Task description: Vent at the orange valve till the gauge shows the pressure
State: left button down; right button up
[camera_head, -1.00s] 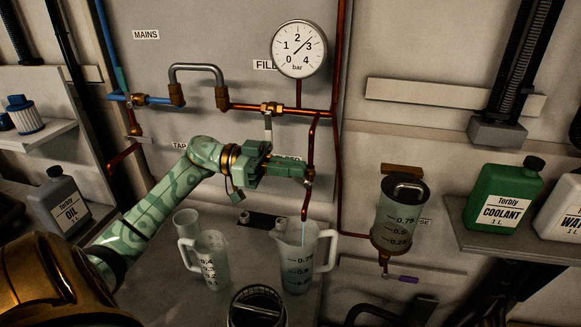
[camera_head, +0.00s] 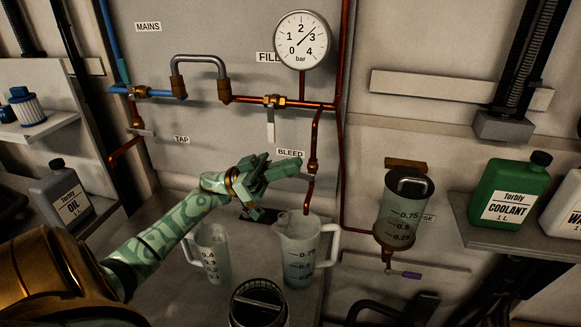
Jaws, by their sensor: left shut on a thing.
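The orange valve (camera_head: 313,165) sits on the copper bleed pipe, right of the BLEED label. My left gripper (camera_head: 297,165) is shut at this valve, its fingers pointing up and right. The valve's handle is hidden by the fingers. The round white gauge (camera_head: 301,41) hangs above, its needle between 2 and 3 bar. Below the valve, the pipe's spout (camera_head: 307,205) ends over a clear measuring jug (camera_head: 299,257). I see no stream from the spout. My right gripper is not in view.
A second clear jug (camera_head: 211,252) stands left of the first. The fill valve's pale lever (camera_head: 270,130) hangs down. A sight vessel (camera_head: 405,215) is right; a green coolant bottle (camera_head: 507,192) stands on the right shelf.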

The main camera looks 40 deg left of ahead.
pick_arm(q)
jog(key=shift+f+t+h+b, duration=0.3)
jog(key=shift+h, duration=0.3)
jog(key=shift+f, duration=0.2)
jog(key=c, duration=1.5)
grip_release()
jog(key=shift+a+r, duration=0.1)
jog(key=shift+r, duration=0.05)
jog(key=s+a, duration=0.2)
jog(key=a, duration=0.1)
jog(key=s+a+b, duration=0.1)
jog(key=s+a, duration=0.1)
jog(key=a, duration=0.2)
jog(key=s+a, duration=0.2)
jog(key=a, duration=0.2)
jog(key=shift+s+a+f+b, duration=0.2)
jog(key=shift+f+b, duration=0.1)
jog(key=shift+f, duration=0.1)
